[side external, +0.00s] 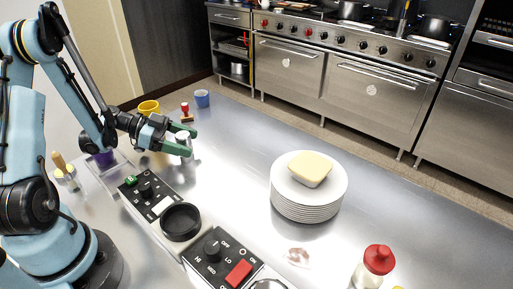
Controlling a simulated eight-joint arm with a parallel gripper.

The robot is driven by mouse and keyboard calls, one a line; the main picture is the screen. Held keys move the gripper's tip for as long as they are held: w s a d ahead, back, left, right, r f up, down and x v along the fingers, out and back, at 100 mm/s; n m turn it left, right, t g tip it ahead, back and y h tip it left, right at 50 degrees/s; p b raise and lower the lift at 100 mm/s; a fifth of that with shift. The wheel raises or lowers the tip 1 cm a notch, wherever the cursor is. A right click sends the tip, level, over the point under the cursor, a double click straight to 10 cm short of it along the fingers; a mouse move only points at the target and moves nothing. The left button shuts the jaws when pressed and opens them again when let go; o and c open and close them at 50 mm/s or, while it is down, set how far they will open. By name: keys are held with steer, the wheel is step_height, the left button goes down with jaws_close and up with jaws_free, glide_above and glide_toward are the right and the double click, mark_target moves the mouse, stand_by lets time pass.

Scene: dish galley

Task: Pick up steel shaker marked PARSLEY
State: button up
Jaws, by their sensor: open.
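A small steel shaker (184,137) with a pale, shiny body stands on the steel counter at the left back. Its marking is too small to read, so I cannot tell if it says PARSLEY. My gripper (190,140) has green fingers spread apart, with the shaker showing between or just behind them. The lower finger hides part of the shaker. I cannot tell whether either finger touches it.
A yellow mug (149,107), a red-topped item (186,112) and a blue cup (202,98) stand behind. Control boxes (150,198) lie in front. A plate stack (307,206) with a yellow block (310,168) and a red-capped bottle (378,260) stand right.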

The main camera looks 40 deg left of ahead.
steer(key=c, duration=1.1)
steer(key=shift+r, duration=0.1)
